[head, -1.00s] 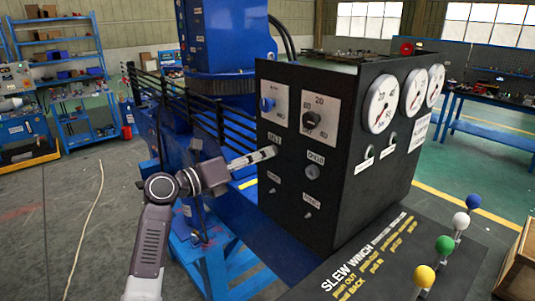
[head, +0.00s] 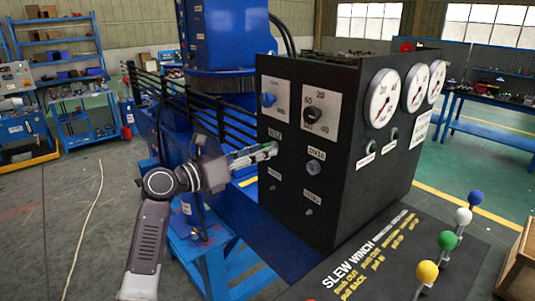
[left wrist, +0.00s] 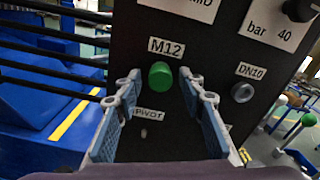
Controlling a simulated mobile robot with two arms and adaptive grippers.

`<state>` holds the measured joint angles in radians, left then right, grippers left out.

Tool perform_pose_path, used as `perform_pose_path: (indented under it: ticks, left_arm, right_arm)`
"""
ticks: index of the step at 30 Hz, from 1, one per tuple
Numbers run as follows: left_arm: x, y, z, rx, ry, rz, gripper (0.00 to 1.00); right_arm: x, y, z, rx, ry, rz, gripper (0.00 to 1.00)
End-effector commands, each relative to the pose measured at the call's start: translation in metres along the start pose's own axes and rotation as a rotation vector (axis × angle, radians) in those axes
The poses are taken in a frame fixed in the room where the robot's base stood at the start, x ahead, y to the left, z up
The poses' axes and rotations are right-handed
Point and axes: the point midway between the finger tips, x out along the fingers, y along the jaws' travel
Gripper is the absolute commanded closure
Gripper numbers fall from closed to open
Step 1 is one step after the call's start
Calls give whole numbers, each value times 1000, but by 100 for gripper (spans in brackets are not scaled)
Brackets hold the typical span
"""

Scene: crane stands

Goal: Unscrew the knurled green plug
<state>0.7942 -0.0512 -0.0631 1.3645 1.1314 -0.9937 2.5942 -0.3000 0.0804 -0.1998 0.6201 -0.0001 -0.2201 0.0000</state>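The knurled green plug (left wrist: 161,76) sticks out of the black panel under the M12 label in the left wrist view. A bit of green also shows by the fingertips in the head view. My left gripper (left wrist: 160,82) is open and faces the panel, with one finger on each side of the plug. Gaps show between the plug and both fingers. In the head view the left gripper (head: 268,150) reaches the panel from the left and partly hides the plug. How deep the fingertips are along the plug is hard to tell. My right gripper is not in view.
A grey plug (left wrist: 242,92) under the DN10 label sits right of the green one. A blue knob (head: 268,100) and a black knob (head: 313,116) are above. Coloured ball levers (head: 449,242) stand at front right. Black railings (head: 190,110) run left of the panel.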

Motion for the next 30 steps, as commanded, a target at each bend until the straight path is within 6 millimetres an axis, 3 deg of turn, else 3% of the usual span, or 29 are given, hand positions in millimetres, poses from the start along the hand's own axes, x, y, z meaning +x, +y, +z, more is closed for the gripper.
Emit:
perform_pose_path:
  ticks: [8,15,23,30]
  left_arm:
    - [0,1,-2,194,0,0,63]
    - [0,1,-3,507,0,-1,63]
    - [0,2,-2,677,0,0,63]
    - [0,1,-2,989,-1,0,63]
  right_arm:
    - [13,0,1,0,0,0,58]
    - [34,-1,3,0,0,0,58]
    - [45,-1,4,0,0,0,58]
    - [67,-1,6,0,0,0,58]
